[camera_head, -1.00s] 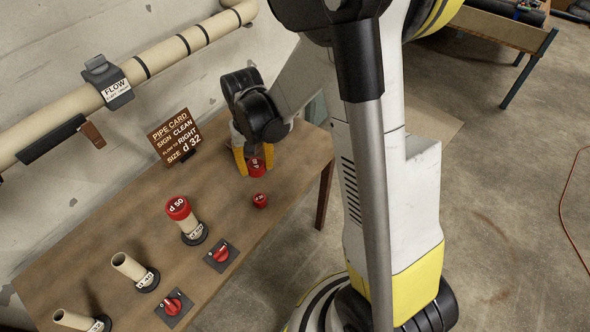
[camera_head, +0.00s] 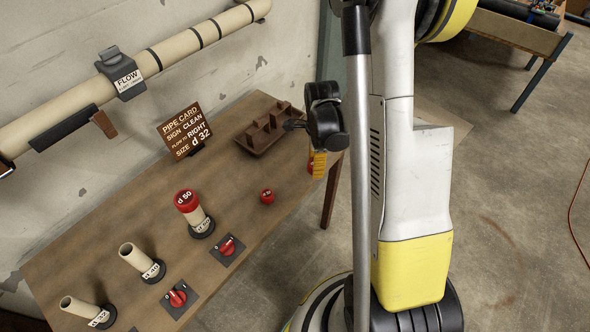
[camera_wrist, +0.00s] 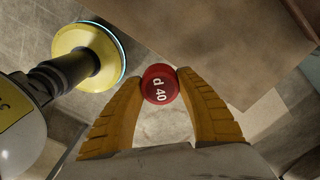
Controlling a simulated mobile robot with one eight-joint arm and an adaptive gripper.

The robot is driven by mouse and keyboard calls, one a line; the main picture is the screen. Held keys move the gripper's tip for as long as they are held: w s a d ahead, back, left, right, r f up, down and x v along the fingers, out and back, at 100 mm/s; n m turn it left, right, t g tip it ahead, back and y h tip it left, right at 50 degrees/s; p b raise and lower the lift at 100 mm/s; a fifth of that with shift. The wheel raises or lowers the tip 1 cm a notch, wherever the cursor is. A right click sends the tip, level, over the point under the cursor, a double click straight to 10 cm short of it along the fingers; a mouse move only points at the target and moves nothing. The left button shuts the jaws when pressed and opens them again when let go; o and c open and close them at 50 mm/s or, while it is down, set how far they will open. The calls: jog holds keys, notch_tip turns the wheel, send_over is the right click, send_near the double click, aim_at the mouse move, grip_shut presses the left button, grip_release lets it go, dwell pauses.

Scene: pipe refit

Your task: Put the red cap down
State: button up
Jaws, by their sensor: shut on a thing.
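My gripper (camera_head: 317,163) is shut on a red cap marked "d 40" (camera_wrist: 160,84). The cap sits between the yellow fingertips in the wrist view. In the head view only a bit of its red shows beside the fingers. The gripper is raised near the right end of the wooden table (camera_head: 130,233). In the wrist view bare floor shows behind the cap, with the table edge close beyond it. A small red cap (camera_head: 267,196) lies on the table. A larger red cap "d 50" (camera_head: 185,200) sits on an upright pipe stub.
A brown tray with upright dividers (camera_head: 262,147) stands at the table's back right, left of my gripper. A pipe card (camera_head: 185,133) stands left of it.

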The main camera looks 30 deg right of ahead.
jog(key=b, duration=0.3)
send_over(295, 171)
notch_tip(295, 171, down, 6)
jog(key=shift+r, duration=0.15)
jog(key=shift+f+b, duration=0.6)
jog(key=shift+f, duration=1.3)
jog(key=shift+f, duration=0.2)
jog(key=o, duration=1.3)
jog(key=shift+r, duration=0.15)
